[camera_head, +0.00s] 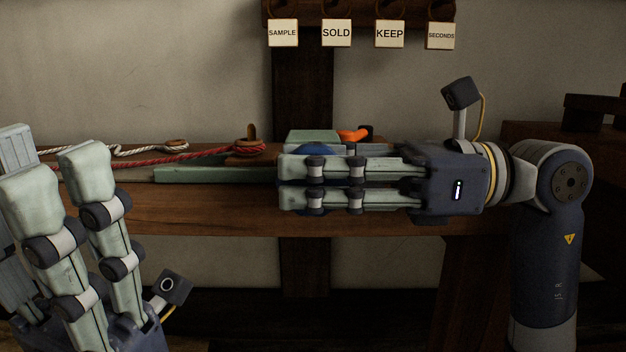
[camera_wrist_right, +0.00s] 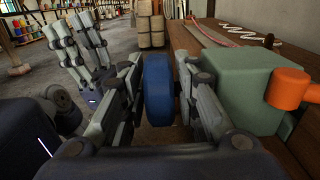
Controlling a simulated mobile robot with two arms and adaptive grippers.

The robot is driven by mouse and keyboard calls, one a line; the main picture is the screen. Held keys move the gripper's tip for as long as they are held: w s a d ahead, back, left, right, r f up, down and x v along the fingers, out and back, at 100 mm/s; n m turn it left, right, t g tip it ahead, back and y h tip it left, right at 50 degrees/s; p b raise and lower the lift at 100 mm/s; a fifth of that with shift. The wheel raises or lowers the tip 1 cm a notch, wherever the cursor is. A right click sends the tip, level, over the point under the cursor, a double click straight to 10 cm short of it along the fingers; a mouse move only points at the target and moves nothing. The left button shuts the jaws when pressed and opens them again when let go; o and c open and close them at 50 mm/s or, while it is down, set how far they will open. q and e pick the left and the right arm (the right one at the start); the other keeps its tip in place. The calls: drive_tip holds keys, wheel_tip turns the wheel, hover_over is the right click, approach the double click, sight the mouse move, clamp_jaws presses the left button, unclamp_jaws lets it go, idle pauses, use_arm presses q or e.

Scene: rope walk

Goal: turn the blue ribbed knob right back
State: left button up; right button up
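The blue ribbed knob (camera_wrist_right: 158,90) stands between the two fingers of my right gripper (camera_wrist_right: 160,72) in the right wrist view, with a finger close against each side. Its ribs are too dark to make out. In the head view, my right gripper (camera_head: 280,183) reaches in from the right and covers most of the knob; a blue strip of the knob (camera_head: 318,148) shows above the upper finger. The knob is beside a pale green housing (camera_wrist_right: 240,85) with an orange handle (camera_wrist_right: 288,88). My left gripper (camera_head: 55,170) is open and empty at the lower left.
A wooden bench (camera_head: 220,210) runs across behind the grippers. Tags reading SAMPLE, SOLD (camera_head: 337,33), KEEP and SECONDS hang on the wall above.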

clamp_jaws()
